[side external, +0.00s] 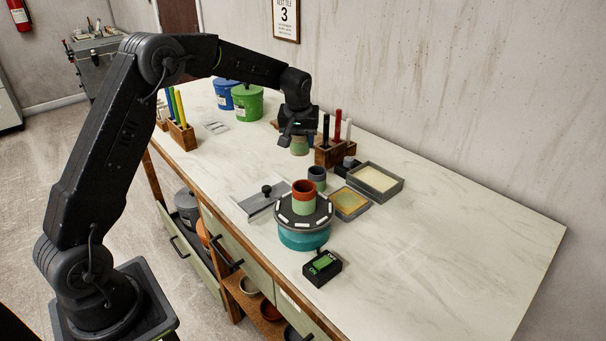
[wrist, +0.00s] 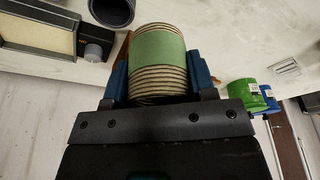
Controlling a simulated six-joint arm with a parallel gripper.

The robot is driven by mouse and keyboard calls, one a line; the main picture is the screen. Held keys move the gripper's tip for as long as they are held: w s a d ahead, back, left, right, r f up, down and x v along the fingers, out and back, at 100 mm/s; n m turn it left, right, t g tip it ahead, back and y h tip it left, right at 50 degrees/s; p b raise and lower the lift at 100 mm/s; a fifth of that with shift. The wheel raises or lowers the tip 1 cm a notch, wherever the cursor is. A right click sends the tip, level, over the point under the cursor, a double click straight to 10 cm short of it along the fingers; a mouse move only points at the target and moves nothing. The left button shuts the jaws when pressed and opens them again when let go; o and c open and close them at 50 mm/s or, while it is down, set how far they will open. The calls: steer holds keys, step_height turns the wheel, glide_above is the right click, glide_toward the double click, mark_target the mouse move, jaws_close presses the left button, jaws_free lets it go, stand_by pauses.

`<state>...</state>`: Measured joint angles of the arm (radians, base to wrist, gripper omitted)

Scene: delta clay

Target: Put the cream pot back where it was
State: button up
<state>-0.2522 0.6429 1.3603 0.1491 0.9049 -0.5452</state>
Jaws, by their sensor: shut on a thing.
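My gripper (side external: 298,130) is shut on the cream pot (side external: 299,147) near the back of the bench, left of the wooden rack. In the wrist view the cream pot (wrist: 157,62) is ridged, with a wide green band around its middle. The blue fingers of my gripper (wrist: 158,80) press on both its sides. In the side view the arm hides the pot's upper part. I cannot tell whether its base touches the bench.
A terracotta pot (side external: 304,188) with a green band stands on the teal turntable (side external: 304,236). A wooden rack (side external: 336,154) with upright sticks and a grey cup (side external: 317,175) are close to my gripper. Green (side external: 248,104) and blue (side external: 224,92) tubs stand behind left. The right bench is clear.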

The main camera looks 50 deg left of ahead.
steer(key=s+a, duration=0.6)
steer(key=a, duration=0.6)
steer(key=shift+n, duration=0.4)
steer(key=w+d+f, duration=0.4)
steer(key=w+d, duration=0.1)
steer(key=w+d+f, duration=0.2)
steer(key=w+d, duration=0.1)
steer(key=shift+w+d+f, duration=0.15)
steer(key=shift+w+f, duration=0.05)
steer(key=shift+f, duration=2.15)
steer(key=shift+f, duration=0.1)
steer(key=o, duration=0.8)
